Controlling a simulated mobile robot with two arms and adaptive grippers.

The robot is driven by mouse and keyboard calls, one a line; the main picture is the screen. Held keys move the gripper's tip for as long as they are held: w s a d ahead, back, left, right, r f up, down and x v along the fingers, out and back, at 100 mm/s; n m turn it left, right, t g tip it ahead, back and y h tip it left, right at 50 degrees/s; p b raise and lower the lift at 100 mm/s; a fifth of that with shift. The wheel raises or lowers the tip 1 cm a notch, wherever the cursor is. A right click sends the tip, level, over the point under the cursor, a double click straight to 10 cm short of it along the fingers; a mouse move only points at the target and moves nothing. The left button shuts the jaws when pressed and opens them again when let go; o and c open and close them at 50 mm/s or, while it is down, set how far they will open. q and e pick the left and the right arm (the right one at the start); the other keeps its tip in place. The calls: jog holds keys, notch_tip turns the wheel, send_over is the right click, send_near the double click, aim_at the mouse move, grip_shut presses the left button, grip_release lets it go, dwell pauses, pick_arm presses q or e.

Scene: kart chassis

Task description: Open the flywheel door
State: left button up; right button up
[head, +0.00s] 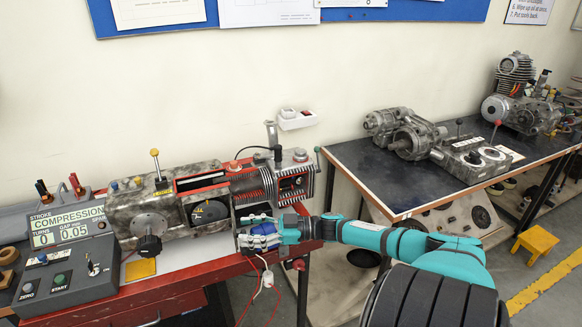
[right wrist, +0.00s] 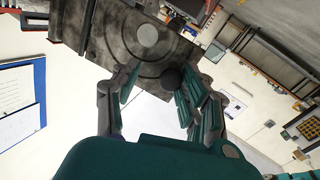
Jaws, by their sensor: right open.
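A grey metal machine (head: 185,200) lies along the red bench. A round plate (head: 150,222) is on its front, with a black knob (head: 149,246) at the plate's lower edge. I cannot tell for sure whether this plate is the flywheel door. Right of it, a window shows a dark disc (head: 210,213). My right gripper (head: 245,232) is in front of the machine, right of the disc, pointing left. In the right wrist view its fingers (right wrist: 152,92) are spread and empty, with the plate (right wrist: 146,36) and knob (right wrist: 172,76) beyond them. My left gripper is not in view.
A control box (head: 72,255) with a display stands left of the machine. A finned cylinder (head: 252,186) is at its right end. Red and white cables (head: 266,282) hang below my right gripper. A dark table (head: 400,185) with other machines is on the right.

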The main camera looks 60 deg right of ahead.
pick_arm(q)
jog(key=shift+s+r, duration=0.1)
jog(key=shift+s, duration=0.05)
pick_arm(e)
jog(key=w+d+v, duration=0.1)
jog(key=d+v, duration=0.1)
jog(key=v, duration=1.8)
jog(key=shift+w, duration=0.4)
dwell(0.5)
jog(key=shift+d+r, duration=0.1)
jog(key=shift+d, duration=0.05)
